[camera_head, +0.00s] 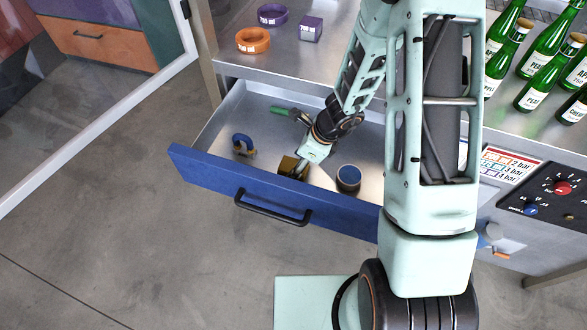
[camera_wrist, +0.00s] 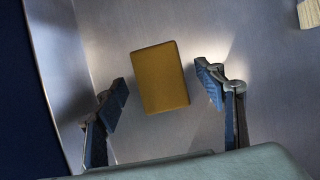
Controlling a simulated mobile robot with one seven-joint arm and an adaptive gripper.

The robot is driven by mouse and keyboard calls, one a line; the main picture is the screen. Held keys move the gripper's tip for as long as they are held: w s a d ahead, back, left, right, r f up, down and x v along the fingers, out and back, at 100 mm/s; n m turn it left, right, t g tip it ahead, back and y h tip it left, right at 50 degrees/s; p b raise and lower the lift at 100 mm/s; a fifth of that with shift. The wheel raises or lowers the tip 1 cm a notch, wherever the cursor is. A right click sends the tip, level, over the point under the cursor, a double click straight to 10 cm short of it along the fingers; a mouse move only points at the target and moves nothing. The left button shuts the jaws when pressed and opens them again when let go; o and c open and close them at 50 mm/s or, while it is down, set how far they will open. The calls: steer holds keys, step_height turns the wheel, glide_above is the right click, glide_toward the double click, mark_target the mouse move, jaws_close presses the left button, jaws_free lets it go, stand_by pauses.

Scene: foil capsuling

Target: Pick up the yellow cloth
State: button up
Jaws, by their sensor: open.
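The yellow cloth (camera_wrist: 160,78) is a folded, block-like rectangle lying on the metal floor of the open drawer. In the head view the yellow cloth (camera_head: 291,167) is near the drawer's front wall, partly hidden by my gripper. My gripper (camera_wrist: 163,92) is open, with one blue-padded finger on each side of the cloth and a gap on both sides. In the head view my gripper (camera_head: 302,165) reaches down into the drawer over the cloth.
The blue-fronted drawer (camera_head: 215,180) also holds a round blue-topped container (camera_head: 348,178), a blue curved tool (camera_head: 243,144) and a green-handled tool (camera_head: 280,111).

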steer(key=shift+f, duration=0.1)
steer(key=shift+c, duration=0.2)
steer(key=c, duration=1.1)
step_height(320, 180, up, 10)
steer(key=p, duration=0.3)
steer(key=o, duration=0.4)
steer(key=c, duration=0.4)
steer(key=shift+p, duration=0.3)
